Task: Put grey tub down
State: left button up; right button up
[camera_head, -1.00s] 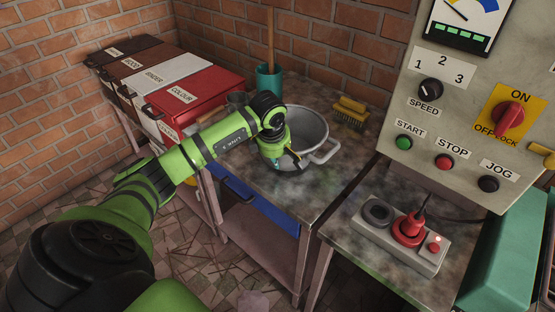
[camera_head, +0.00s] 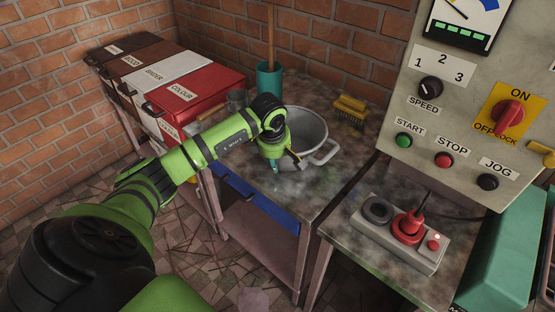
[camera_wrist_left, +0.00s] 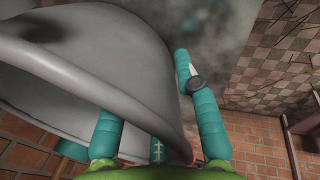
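The grey tub (camera_head: 312,127) is a round metal pan with a loop handle (camera_head: 326,153) on its right side. It is upright at the middle table, and I cannot tell whether its base touches the top. My left gripper (camera_head: 283,162) is at the tub's near left rim. In the left wrist view the tub's wall (camera_wrist_left: 95,60) lies between the teal fingers (camera_wrist_left: 150,110), one inside the rim and one along the outside. The gripper appears shut on this wall. The inner fingertip is hidden behind the rim. My right gripper is not in view.
The mottled table (camera_head: 262,178) has bare top in front of the tub. A teal pot (camera_head: 269,80) with a wooden stick and a yellow brush (camera_head: 350,107) stand behind. Labelled bins (camera_head: 190,90) are left. A switch box (camera_head: 400,232) and control panel (camera_head: 480,110) are right.

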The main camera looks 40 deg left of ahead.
pick_arm(q)
jog(key=a+b+v, duration=0.1)
jog(key=b+v, duration=0.1)
jog(key=v, duration=0.9)
jog(key=shift+s+d+r, duration=0.2)
jog(key=shift+d+r, duration=0.2)
jog(key=shift+d, duration=0.1)
